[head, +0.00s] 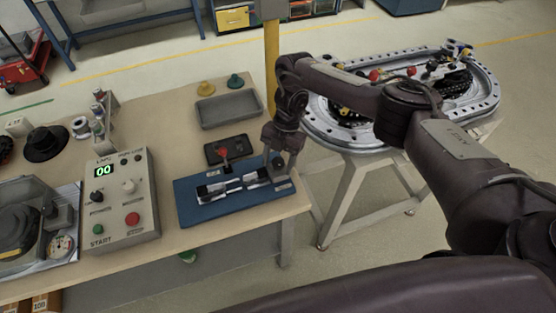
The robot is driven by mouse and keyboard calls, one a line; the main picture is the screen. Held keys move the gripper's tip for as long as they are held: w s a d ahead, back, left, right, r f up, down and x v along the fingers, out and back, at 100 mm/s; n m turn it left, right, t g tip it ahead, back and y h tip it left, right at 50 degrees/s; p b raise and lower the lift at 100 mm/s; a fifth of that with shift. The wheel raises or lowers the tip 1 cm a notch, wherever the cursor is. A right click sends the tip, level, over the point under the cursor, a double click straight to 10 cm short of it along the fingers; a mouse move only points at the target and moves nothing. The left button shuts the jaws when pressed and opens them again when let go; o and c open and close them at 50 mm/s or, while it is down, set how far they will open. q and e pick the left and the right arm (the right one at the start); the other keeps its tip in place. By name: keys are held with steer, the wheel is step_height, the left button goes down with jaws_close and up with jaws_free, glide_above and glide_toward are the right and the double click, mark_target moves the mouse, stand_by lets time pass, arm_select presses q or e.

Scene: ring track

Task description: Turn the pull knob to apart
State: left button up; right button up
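A blue board (211,209) lies at the front right of the bench. It carries a metal slide-like fixture (232,186) with light and dark parts lying lengthwise. A small dark grey knob-like part (277,168) stands at the board's right end; I take it for the pull knob. My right gripper (276,156) points down at this end, right over or around that part. Its fingers are dark and small here, and they partly hide the part, so I cannot tell whether they grip it. My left gripper is not in view.
A grey tray (227,109) lies farther back. A control box (124,215) reading 00 stands left. A ring track (445,112) on a stand is at the right.

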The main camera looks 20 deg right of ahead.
steer(key=shift+r, duration=0.1)
steer(key=v, duration=0.7)
steer(key=shift+r, duration=0.25)
steer(key=shift+d, duration=0.1)
